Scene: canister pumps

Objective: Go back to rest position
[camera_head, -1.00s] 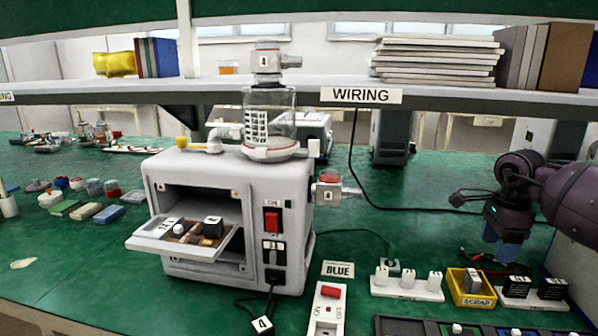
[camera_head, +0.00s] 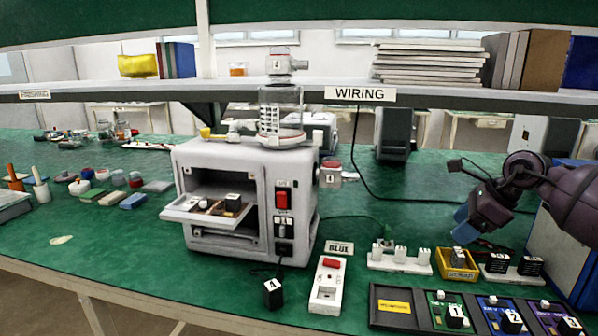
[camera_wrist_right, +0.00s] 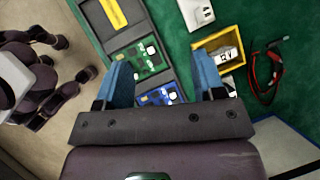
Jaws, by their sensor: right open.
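My right gripper (camera_head: 466,228) hangs over the right side of the green bench in the head view, near the yellow scrap box (camera_head: 457,264). Its blue fingers are spread apart and empty in the right wrist view (camera_wrist_right: 165,80). Below them there lie the dark tray (camera_wrist_right: 140,45) with circuit boards and the yellow scrap box (camera_wrist_right: 222,58). My left gripper is not in view. A clear canister (camera_head: 281,115) sits on top.
A white power strip (camera_head: 328,285) labelled BLUE lies right of a black plug (camera_head: 273,293). White racks (camera_head: 400,260), black blocks (camera_head: 511,266) and a numbered board tray (camera_head: 399,308) fill the front right. A shelf (camera_head: 250,88) spans above.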

